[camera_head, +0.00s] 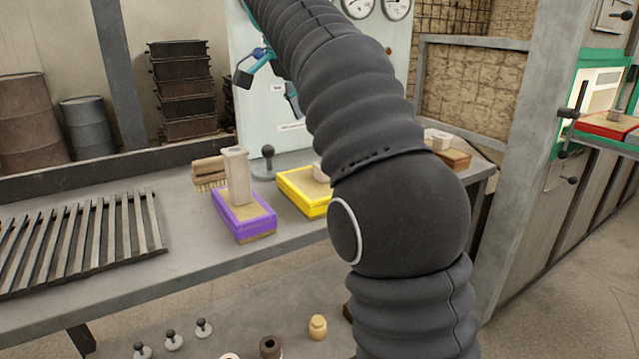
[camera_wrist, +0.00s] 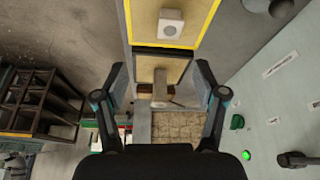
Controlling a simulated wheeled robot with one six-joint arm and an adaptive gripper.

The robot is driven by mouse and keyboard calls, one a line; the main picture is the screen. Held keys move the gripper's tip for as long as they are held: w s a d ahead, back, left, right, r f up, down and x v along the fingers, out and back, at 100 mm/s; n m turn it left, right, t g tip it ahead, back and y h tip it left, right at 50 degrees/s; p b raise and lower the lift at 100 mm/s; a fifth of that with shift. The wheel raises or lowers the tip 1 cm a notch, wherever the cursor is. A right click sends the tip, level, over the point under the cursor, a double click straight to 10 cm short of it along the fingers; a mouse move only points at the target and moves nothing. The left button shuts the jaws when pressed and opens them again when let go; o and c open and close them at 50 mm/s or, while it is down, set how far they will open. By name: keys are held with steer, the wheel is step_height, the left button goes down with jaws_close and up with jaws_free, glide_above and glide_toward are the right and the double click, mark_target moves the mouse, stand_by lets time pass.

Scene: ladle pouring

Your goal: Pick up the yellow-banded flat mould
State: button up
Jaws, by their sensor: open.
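The yellow-banded flat mould (camera_head: 297,191) lies on the grey bench in the head view. My arm hides its right part. A pale block with a round hole sits on its tan top. In the wrist view the yellow-banded mould (camera_wrist: 146,22) shows at the top edge, partly cut off, beyond the fingertips. My gripper (camera_head: 268,88) is above and behind the bench, in front of the pale gauge panel. In the wrist view my gripper (camera_wrist: 162,82) is open with nothing held. The two fingers stand wide apart, and the mould is not between them.
A purple-banded mould (camera_head: 246,225) with a tall pale block stands left of the yellow one. A brown mould (camera_head: 456,157) lies to its right. The gauge panel (camera_head: 258,120) stands behind, with a dark knobbed post (camera_head: 268,160) near it. A slatted grate (camera_head: 80,240) covers the bench's left.

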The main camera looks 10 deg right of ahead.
steer(key=shift+m+g, duration=0.3)
steer(key=shift+m, duration=0.6)
steer(key=f, duration=0.2)
steer(key=w+d+f, duration=0.1)
steer(key=f, duration=0.1)
steer(key=w+f, duration=0.1)
steer(key=f, duration=0.1)
steer(key=shift+w+d+f, duration=0.25)
steer(key=shift+d, duration=0.15)
steer(key=shift+a+x, duration=0.15)
steer(key=shift+x, duration=1.3)
steer(key=shift+a+x, duration=0.15)
steer(key=shift+x, duration=1.35)
jaws_close()
